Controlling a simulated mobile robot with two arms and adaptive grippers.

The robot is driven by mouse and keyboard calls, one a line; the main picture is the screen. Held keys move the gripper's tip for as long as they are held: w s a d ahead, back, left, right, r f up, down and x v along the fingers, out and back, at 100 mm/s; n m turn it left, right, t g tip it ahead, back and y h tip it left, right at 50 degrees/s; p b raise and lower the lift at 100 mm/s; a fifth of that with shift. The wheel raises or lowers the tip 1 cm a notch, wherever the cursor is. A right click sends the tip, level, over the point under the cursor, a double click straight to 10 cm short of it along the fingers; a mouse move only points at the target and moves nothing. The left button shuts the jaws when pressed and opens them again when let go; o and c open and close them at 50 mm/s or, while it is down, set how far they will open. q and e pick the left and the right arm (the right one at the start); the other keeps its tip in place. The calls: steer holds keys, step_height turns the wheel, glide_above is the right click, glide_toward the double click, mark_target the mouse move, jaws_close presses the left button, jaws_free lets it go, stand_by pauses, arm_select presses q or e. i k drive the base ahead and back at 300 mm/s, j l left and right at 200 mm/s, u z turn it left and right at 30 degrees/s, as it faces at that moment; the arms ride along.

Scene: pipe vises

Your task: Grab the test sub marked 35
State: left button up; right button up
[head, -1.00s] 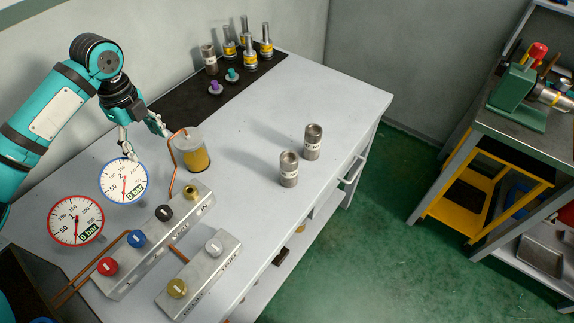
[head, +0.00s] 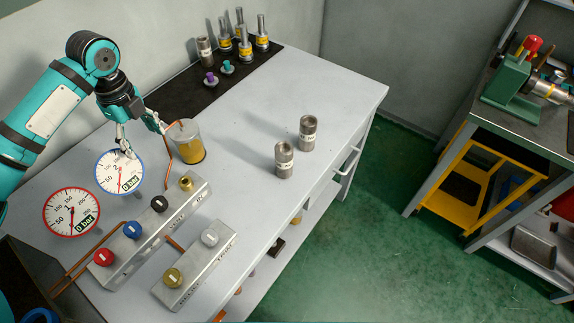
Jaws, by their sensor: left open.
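Two grey metal test subs with pale label bands stand upright on the bench, a nearer one (head: 285,160) and a farther one (head: 307,133), a little apart. A third, similar grey cylinder (head: 205,51) stands on the black mat at the back. The labels are too small to read, so I cannot tell which is marked 35. My left gripper (head: 143,138) is open and empty, pointing down near the gauges, well to the left of the two subs. My right gripper is not in view.
Two round gauges (head: 120,172), a copper pipe, a cup of yellow liquid (head: 187,142) and valve blocks (head: 195,265) crowd the bench's left. Several silver plugs with yellow bands (head: 262,34) stand on the mat (head: 190,90). The bench middle is clear. A second bench with a green vise (head: 512,84) is right.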

mark_target(285, 149)
steer(key=k+l, duration=1.1)
steer(key=k, duration=0.1)
